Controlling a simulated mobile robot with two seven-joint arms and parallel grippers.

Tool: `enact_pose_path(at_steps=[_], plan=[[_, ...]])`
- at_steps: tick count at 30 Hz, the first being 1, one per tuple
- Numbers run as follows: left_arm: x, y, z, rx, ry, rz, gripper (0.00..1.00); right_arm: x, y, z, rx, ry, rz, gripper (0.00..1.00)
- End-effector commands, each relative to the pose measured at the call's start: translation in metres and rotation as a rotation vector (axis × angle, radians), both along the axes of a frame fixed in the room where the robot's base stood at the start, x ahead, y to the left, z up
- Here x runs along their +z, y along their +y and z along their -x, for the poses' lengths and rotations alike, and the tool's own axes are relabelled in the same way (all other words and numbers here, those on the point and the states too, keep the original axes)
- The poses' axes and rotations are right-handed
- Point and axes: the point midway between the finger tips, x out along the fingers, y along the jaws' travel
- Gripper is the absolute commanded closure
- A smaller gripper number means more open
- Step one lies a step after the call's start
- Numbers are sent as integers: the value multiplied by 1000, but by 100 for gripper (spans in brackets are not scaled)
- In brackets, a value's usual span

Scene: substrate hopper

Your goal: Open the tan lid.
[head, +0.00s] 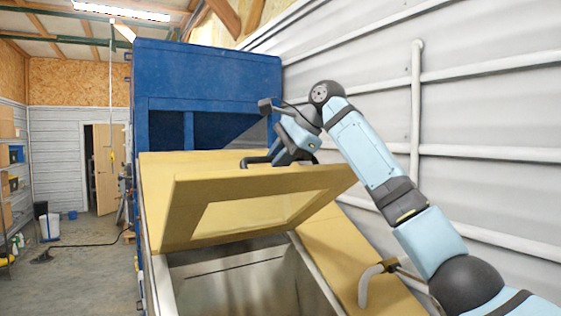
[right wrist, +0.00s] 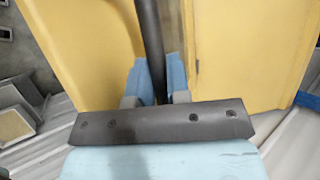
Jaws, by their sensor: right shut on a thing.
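The tan lid (head: 185,215) is tilted up over the hopper (head: 235,280), whose grey metal inside shows below it. The lid has a pale framed panel on its underside. My right gripper (head: 278,157) is at the lid's raised upper edge, shut on its dark bar handle (head: 250,162). In the right wrist view the handle (right wrist: 150,45) runs between the light blue fingers of the gripper (right wrist: 155,85), with the tan lid (right wrist: 85,50) beside it. Part of the handle is hidden behind the lid and the gripper. My left gripper is not in view.
A blue cabinet (head: 205,75) stands behind the hopper. A grey ribbed wall with pipes (head: 416,110) runs close along the right. A bent pale handle (head: 368,280) sits on the tan surface at lower right. Open floor (head: 85,265) lies at left.

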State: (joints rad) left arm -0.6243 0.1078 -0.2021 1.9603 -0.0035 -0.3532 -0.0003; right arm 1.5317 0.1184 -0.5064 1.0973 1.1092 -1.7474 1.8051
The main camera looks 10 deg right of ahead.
Motion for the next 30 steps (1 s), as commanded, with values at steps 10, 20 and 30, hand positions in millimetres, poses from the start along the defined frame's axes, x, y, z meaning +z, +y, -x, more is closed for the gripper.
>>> enact_pose_path(at_steps=[10,20,30], plan=[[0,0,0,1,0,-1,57,-1,0,0,-1,1,1,59],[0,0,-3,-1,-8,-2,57,3,-3,2,-1,-1,0,59],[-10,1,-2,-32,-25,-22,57,53,-41,25,-1,-2,0,59]])
